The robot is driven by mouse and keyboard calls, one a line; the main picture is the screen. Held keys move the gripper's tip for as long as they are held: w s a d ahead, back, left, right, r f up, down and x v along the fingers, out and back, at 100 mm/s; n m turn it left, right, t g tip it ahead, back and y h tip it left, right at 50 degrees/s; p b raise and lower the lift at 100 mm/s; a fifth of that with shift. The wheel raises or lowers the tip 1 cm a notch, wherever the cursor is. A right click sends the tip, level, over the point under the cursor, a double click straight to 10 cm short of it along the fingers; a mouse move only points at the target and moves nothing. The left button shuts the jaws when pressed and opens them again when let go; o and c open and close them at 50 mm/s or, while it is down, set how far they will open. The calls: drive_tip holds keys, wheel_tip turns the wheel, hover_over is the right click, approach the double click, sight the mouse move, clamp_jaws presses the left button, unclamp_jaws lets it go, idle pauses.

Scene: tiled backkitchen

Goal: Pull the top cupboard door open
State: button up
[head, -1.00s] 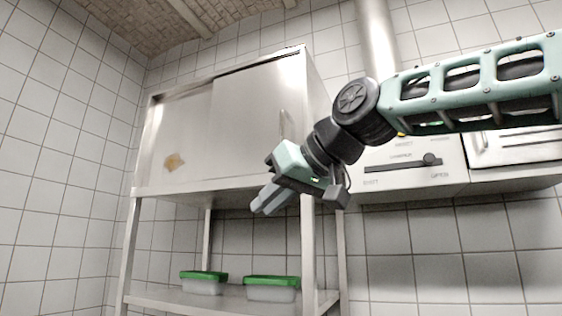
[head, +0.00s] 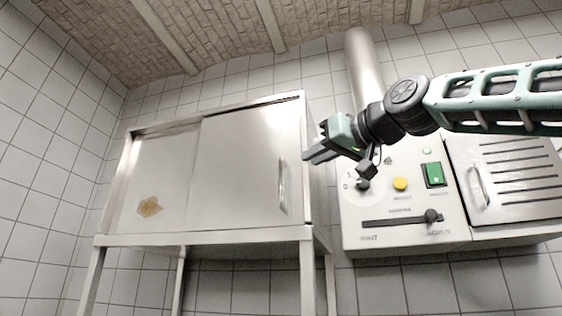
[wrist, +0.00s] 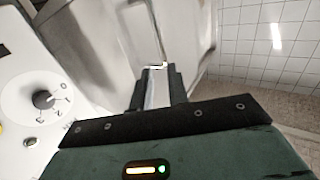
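The metal top cupboard (head: 150,165) stands on a tall frame in the head view. Its right door (head: 235,175) is shut and has a vertical bar handle (head: 282,185) near its right edge. The left panel has a brown stain. My gripper (head: 307,157) is up and to the right of the handle, beside the cupboard's right edge, apart from the handle. In the wrist view my gripper (wrist: 160,75) has a narrow gap between its dark fingers with nothing held.
A control panel (head: 385,225) with a knob, a yellow button, a green switch and a slider is to the right, close to my gripper. A slatted metal door (head: 515,180) is farther right. A metal pipe (head: 363,70) rises behind my arm.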

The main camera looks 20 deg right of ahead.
drive_tip(key=p+x, duration=0.5)
drive_tip(key=x, duration=0.6)
drive_tip(key=shift+w+a+f, duration=0.1)
drive_tip(key=shift+w+a, duration=0.05)
drive_tip(key=shift+w, duration=0.25)
drive_tip(key=shift+c, duration=0.4)
clamp_jaws()
